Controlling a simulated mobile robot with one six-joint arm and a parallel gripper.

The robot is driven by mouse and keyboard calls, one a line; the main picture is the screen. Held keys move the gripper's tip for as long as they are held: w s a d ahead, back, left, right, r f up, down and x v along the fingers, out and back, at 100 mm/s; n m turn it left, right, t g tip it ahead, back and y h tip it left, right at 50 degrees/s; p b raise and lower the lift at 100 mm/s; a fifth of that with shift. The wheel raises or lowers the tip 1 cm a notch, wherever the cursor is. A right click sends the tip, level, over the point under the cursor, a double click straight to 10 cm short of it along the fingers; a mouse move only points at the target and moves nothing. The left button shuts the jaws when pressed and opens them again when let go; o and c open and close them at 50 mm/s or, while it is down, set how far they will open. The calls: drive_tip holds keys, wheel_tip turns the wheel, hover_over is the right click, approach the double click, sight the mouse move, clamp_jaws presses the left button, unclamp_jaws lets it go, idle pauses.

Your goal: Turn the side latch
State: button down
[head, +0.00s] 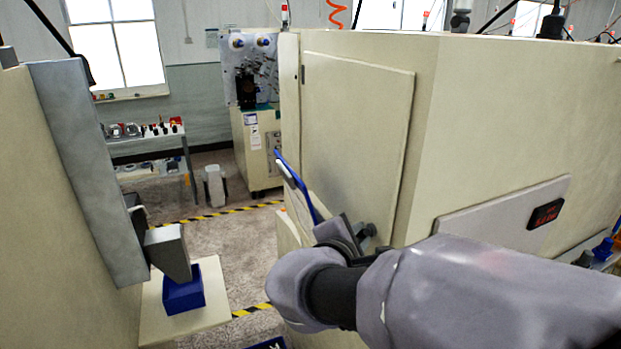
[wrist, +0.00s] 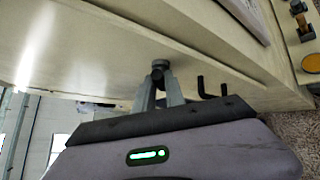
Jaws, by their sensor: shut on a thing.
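The side latch (wrist: 158,66) is a small dark round knob on a short grey mount, low on the cream side panel in the wrist view. My gripper (wrist: 160,82) has its two grey fingers closed around it, one on each side. How far the latch is turned cannot be told. In the head view my gripper is mostly hidden behind my wrist, near the lower edge of the cream door panel (head: 355,135).
A blue-edged part (head: 297,187) juts out beside the cabinet. A blue box (head: 183,291) sits on a cream ledge at the left. Carpeted floor (head: 235,240) lies open between the machines.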

drive_tip(key=n+g+p, duration=0.1)
drive_tip(key=g+p, duration=0.1)
drive_tip(key=p, duration=0.4)
drive_tip(key=n+g+p, duration=0.2)
drive_tip(key=g+p, duration=0.1)
drive_tip(key=p, duration=0.4)
drive_tip(key=w+n+g+h+p, duration=0.1)
drive_tip(key=g+p, duration=0.1)
drive_tip(key=p, duration=0.5)
drive_tip(key=shift+a+r, duration=0.15)
drive_tip(key=shift+r, duration=0.25)
drive_tip(key=shift+n+g, duration=0.3)
drive_tip(key=shift+g, duration=0.1)
drive_tip(key=c, duration=1.4)
unclamp_jaws()
